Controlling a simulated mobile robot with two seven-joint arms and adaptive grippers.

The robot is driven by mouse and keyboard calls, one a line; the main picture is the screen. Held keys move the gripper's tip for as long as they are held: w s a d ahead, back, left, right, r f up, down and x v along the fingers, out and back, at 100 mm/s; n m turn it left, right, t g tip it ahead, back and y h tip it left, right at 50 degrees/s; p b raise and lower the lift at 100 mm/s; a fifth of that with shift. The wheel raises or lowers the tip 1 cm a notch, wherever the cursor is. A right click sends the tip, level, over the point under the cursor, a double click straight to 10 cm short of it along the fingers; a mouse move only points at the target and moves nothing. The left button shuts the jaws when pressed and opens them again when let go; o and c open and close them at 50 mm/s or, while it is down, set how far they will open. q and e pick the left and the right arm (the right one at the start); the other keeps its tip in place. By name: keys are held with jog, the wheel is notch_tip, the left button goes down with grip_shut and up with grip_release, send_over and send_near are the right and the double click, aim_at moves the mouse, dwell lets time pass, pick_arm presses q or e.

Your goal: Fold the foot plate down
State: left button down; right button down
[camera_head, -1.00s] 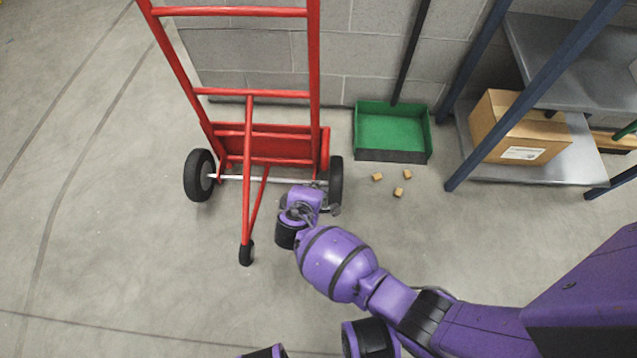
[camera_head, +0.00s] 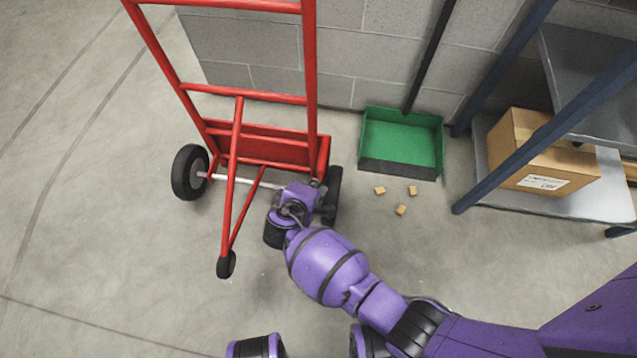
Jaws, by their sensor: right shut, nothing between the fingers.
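A red hand truck (camera_head: 311,70) stands by the wall. Its red foot plate (camera_head: 262,148) is folded up against the lower frame, between the two black wheels. Frame bars cross in front of part of it. My right gripper (camera_head: 321,196) is low by the right wheel (camera_head: 333,190), below the plate's right end. It is shut and empty, and its wrist hides part of the axle. I cannot tell whether its fingertips touch the truck. My left gripper is not in view.
A green dustpan (camera_head: 400,142) with a dark handle stands against the block wall. Several small wooden blocks (camera_head: 401,210) lie before it. A blue-framed shelf (camera_head: 500,165) with a cardboard box (camera_head: 540,160) is at right. The floor left of the truck is clear.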

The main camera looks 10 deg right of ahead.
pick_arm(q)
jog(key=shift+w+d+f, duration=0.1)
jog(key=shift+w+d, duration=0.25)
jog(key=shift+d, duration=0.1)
pick_arm(e)
jog(key=shift+w+d, duration=0.15)
jog(key=shift+w, duration=0.2)
